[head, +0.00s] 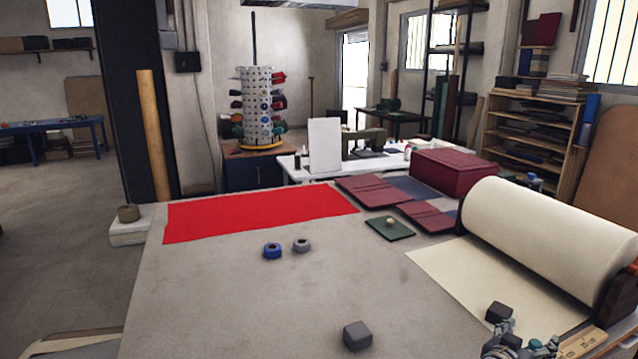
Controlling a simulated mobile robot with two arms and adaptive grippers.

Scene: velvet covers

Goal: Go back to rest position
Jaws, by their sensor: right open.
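My right gripper (514,343) shows at the bottom right, partly cut off by the frame edge, near the front of the worktable (220,300). It is open, and I see nothing held in it. A dark grey block (499,312) shows just beyond it, over the cream sheet; I cannot tell whether they touch. My left gripper is not in view. A bright red cloth (260,212) lies flat at the table's back left.
A blue ring (272,251), a grey ring (302,245) and a grey block (357,335) sit on the table. Dark red covers (375,191) and a maroon box (453,172) lie behind. The table's left front is clear.

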